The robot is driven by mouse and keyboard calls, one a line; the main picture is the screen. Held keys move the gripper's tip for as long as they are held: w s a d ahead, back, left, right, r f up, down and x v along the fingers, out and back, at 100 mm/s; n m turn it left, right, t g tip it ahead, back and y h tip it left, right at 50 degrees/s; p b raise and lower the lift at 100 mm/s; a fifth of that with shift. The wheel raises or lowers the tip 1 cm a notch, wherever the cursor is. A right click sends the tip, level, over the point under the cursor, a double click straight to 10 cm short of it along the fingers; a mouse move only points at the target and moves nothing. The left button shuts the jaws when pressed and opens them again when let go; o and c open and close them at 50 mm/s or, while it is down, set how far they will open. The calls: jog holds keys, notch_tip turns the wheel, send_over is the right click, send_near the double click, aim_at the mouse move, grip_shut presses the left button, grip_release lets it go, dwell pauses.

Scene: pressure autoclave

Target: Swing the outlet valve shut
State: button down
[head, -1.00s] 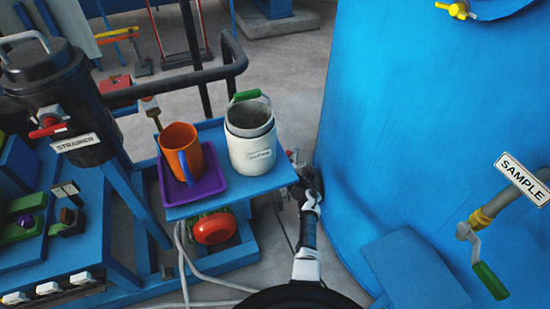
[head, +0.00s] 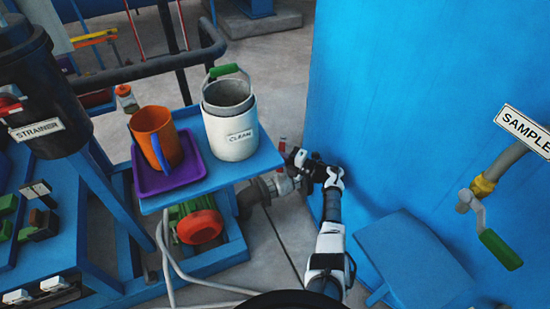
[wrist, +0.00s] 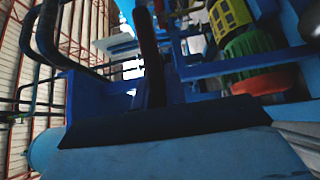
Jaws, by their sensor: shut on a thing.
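The outlet valve (head: 284,185) sits low on a grey pipe beside the tank, behind the right edge of the small blue table. A small red part (head: 282,145) shows just above my gripper's end. My gripper (head: 296,160) is at this valve, its dark fingers shut on what looks like the valve handle. The fingers and the handle are small in the head view, and the grip itself is mostly hidden. In the wrist view a dark upright bar (wrist: 150,55) stands in the middle; I cannot tell whether it is the handle.
The big blue tank (head: 400,110) stands close on the right. The table (head: 266,160) carries a white CLEAN container (head: 231,138), and an orange mug (head: 152,138) in a purple tray (head: 150,183). A red-ended green motor (head: 200,226) is below. A green-handled SAMPLE valve (head: 500,249) juts out right.

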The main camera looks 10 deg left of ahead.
jog(key=c, duration=1.4)
grip_release()
jog(key=shift+c, duration=0.2)
jog(key=shift+r, duration=0.1)
